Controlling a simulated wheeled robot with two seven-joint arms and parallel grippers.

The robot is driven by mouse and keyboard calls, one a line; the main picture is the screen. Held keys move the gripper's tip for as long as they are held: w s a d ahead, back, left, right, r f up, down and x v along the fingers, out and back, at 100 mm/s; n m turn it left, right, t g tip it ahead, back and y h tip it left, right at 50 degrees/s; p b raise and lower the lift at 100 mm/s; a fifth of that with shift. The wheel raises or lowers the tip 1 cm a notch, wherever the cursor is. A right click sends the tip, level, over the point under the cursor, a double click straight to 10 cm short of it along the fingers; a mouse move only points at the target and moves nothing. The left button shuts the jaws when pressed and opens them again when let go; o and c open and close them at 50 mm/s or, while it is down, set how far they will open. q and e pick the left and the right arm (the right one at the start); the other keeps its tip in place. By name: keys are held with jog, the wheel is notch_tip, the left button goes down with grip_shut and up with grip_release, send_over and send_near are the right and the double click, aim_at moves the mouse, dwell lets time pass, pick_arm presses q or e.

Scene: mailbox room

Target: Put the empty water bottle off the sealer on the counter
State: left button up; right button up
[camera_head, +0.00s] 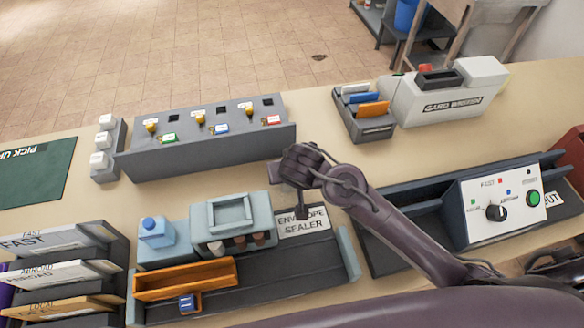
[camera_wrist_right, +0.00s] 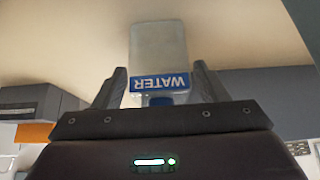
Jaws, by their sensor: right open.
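The water bottle (camera_wrist_right: 158,50) is clear and pale with a blue WATER label and a blue cap, seen in the right wrist view against the beige surface. My right gripper (camera_wrist_right: 158,72) is open, its fingers on either side of the bottle's label and cap end. Contact with the bottle cannot be told. In the head view the right gripper (camera_head: 300,168) is over the counter (camera_head: 325,170) behind the sealer, and I cannot make out this bottle there. The envelope sealer (camera_head: 290,280) is at the front, with a light-blue block with a cap (camera_head: 156,232) at its left. My left gripper is not in view.
A grey panel (camera_head: 205,150) with keys stands behind the sealer. A card rack (camera_head: 365,128) and card writer (camera_head: 440,98) are at the back right. A control box (camera_head: 500,205) is at the right, and mail trays (camera_head: 60,270) are at the left.

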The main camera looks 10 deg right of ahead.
jog(key=v, duration=1.2)
jog(key=shift+b, duration=0.35)
jog(key=shift+f, duration=0.1)
